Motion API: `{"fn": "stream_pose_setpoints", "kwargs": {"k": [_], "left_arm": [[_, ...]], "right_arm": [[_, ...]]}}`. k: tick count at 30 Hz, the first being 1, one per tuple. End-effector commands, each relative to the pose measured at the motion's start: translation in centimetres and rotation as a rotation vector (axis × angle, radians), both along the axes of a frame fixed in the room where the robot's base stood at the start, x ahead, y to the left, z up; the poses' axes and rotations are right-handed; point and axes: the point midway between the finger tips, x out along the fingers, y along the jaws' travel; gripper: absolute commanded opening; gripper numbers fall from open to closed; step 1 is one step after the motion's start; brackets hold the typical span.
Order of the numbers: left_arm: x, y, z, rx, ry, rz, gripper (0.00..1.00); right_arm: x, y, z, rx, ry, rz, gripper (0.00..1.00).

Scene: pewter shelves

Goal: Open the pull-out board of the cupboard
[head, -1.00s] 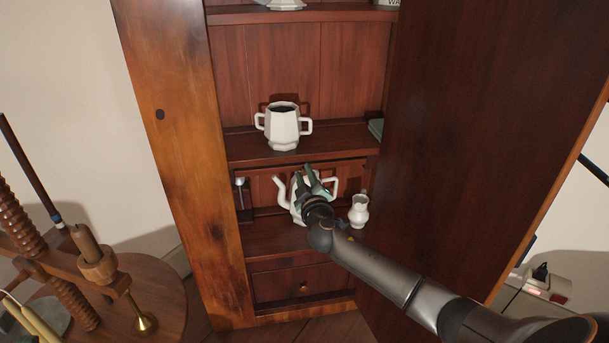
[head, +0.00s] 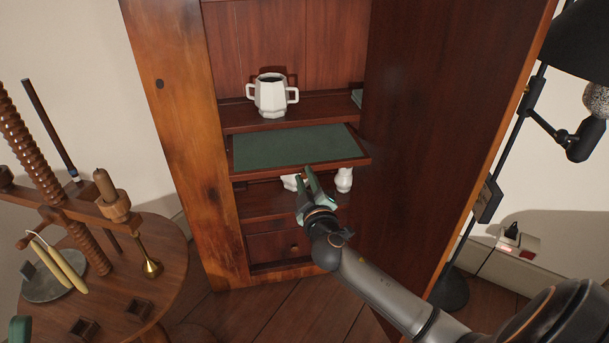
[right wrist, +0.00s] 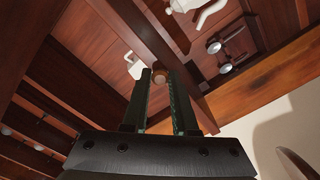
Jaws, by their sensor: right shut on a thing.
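The pull-out board (head: 290,146) of the cupboard (head: 190,120) is drawn out below the middle shelf. Its green top shows, framed by a wooden rim. My right gripper (head: 307,180) is at the middle of the board's front edge. In the right wrist view the fingers (right wrist: 160,95) are shut on a small round wooden knob (right wrist: 160,76). The knob is hidden behind the fingers in the head view.
A white two-handled cup (head: 271,97) stands on the shelf above the board. A white jug (head: 344,180) and a mostly hidden white pot (head: 290,183) stand below it. The open cupboard door (head: 450,120) is at the right. A round wooden table (head: 150,285) stands at the left.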

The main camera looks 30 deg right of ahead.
Motion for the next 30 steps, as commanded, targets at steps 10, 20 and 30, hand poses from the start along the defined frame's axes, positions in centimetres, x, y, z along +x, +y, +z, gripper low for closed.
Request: {"fn": "stream_pose_setpoints", "kwargs": {"k": [10,20,30], "left_arm": [[0.0,0.0,0.0,0.0,-0.001,0.001,0.5],[0.0,0.0,0.1,-0.003,-0.001,0.002,0.5],[0.0,0.0,0.4,-0.002,-0.003,0.003,0.5]], "right_arm": [[0.0,0.0,0.0,0.0,0.0,0.0,0.32],[0.0,0.0,0.0,0.0,0.0,0.0,0.57],[-1.4,0.6,0.0,0.003,0.002,0.001,0.57]]}}
